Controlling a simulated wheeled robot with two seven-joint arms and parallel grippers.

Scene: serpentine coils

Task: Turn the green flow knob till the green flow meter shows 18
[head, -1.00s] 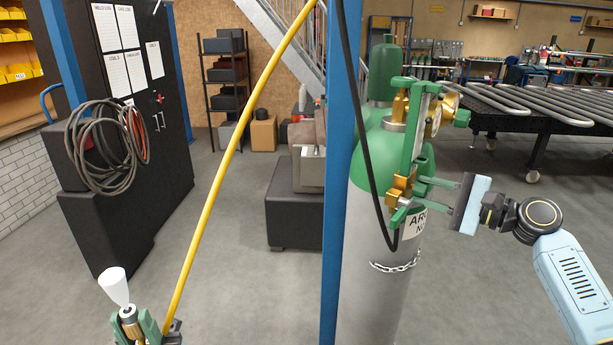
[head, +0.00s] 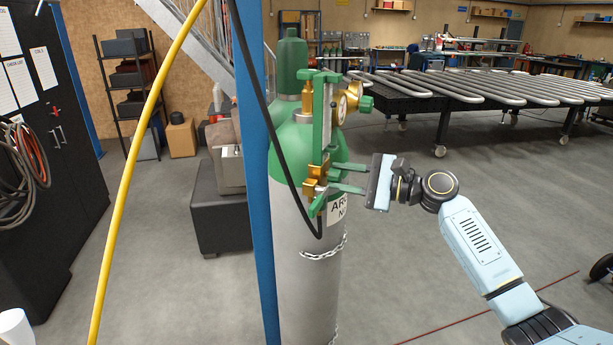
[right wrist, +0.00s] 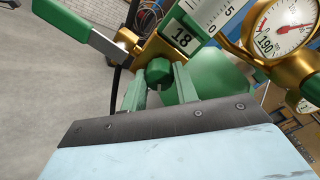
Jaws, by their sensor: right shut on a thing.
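The green flow knob (right wrist: 158,72) sits between my right gripper's fingers in the right wrist view. My right gripper (right wrist: 160,80) is shut on it; it also shows in the head view (head: 330,187), reaching in from the right. The flow meter (head: 323,115) stands upright in a green frame on the gas bottle. Its small display (right wrist: 182,38) reads 18 in the right wrist view. The scale above the display is only partly in frame. My left gripper is out of view.
A round gauge (right wrist: 279,28) marked 190 is beside the meter. A green lever (right wrist: 75,20) is at the wrist view's upper left. The grey gas bottle (head: 303,270) stands behind a blue post (head: 257,170). A yellow hose (head: 125,195) crosses the left. A white cone (head: 15,327) shows lower left.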

